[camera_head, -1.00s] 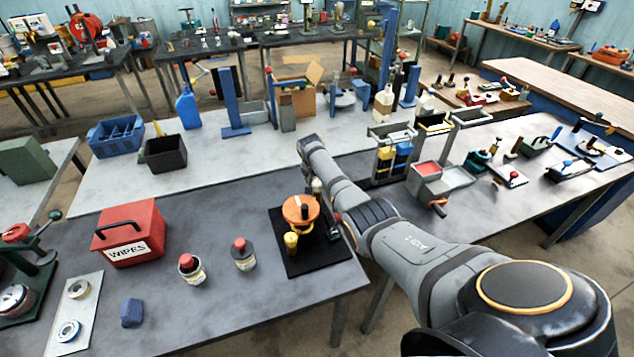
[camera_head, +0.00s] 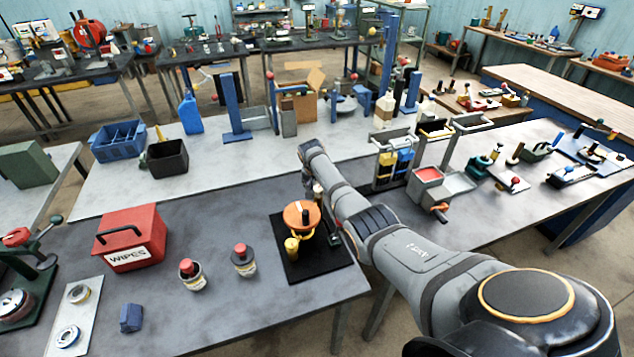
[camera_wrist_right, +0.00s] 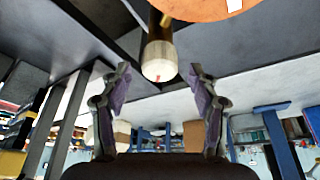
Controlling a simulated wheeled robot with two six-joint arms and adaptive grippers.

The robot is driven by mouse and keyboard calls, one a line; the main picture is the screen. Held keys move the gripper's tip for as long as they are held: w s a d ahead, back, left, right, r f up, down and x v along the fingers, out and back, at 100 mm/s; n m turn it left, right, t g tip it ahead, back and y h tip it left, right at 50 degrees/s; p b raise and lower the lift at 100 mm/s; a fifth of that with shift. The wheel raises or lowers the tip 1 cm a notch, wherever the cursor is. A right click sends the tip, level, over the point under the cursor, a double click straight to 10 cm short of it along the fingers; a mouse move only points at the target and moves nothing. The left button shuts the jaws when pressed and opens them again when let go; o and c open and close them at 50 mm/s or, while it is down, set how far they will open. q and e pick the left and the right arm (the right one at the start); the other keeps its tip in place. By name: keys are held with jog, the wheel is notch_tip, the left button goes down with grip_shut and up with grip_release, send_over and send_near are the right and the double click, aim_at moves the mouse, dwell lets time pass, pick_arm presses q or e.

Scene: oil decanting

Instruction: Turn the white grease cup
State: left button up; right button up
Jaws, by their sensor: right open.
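The white grease cup (camera_wrist_right: 160,62) shows in the right wrist view as a pale round-ended cup with a small red mark, on the end of a dark brass-coloured stem. My right gripper (camera_wrist_right: 161,88) is open, with one finger on each side below the cup. I see gaps between the cup and both fingers. In the head view the orange-topped device (camera_head: 301,213) stands on a black mat (camera_head: 306,270). My right gripper reaches down beside its right side there, largely hidden by my arm. My left gripper is not in view.
A brass-coloured cylinder (camera_head: 292,246) stands at the device's front. Two red-capped jars (camera_head: 244,261) and a red wipes box (camera_head: 130,238) are to the left on the dark table. A tool caddy (camera_head: 393,160) stands behind my right arm.

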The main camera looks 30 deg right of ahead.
jog(key=v, duration=1.1)
jog(key=shift+r, duration=0.3)
jog(key=shift+s+a, duration=0.1)
